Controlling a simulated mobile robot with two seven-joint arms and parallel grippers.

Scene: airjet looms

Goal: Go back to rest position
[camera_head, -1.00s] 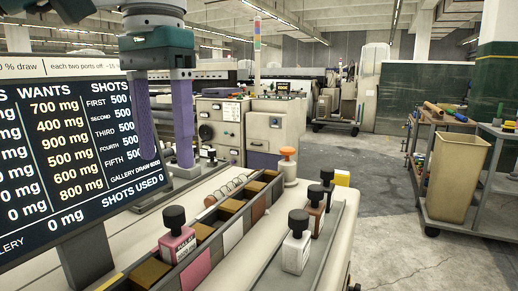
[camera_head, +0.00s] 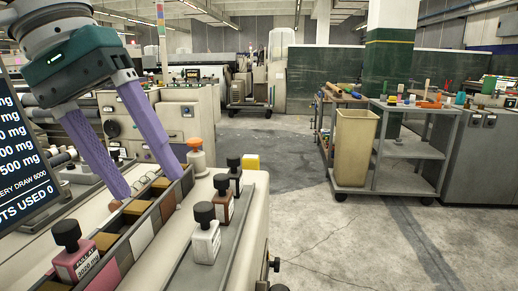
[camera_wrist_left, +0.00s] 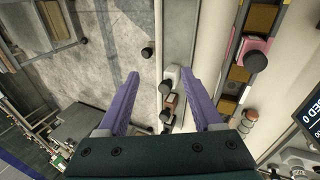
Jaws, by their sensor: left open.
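My left gripper (camera_head: 152,180) hangs from the upper left in the head view, its two purple fingers spread apart and empty. It is above the loom's port row at the left. In the left wrist view the open fingers (camera_wrist_left: 158,74) point away from the camera over the machine's edge and the floor. A pink bottle with a black cap (camera_head: 75,252) sits in the row of coloured ports. A white bottle with a black cap (camera_head: 205,235) stands on the tray to the right, with brown and dark bottles (camera_head: 222,200) behind it. My right gripper is not in view.
An orange-knobbed white post (camera_head: 196,158) and a yellow block (camera_head: 251,162) stand near the tray. A display screen (camera_head: 18,160) is at the left edge. A beige bin (camera_head: 354,148) and a grey cart (camera_head: 412,150) stand at the right. The grey floor (camera_head: 310,235) between is clear.

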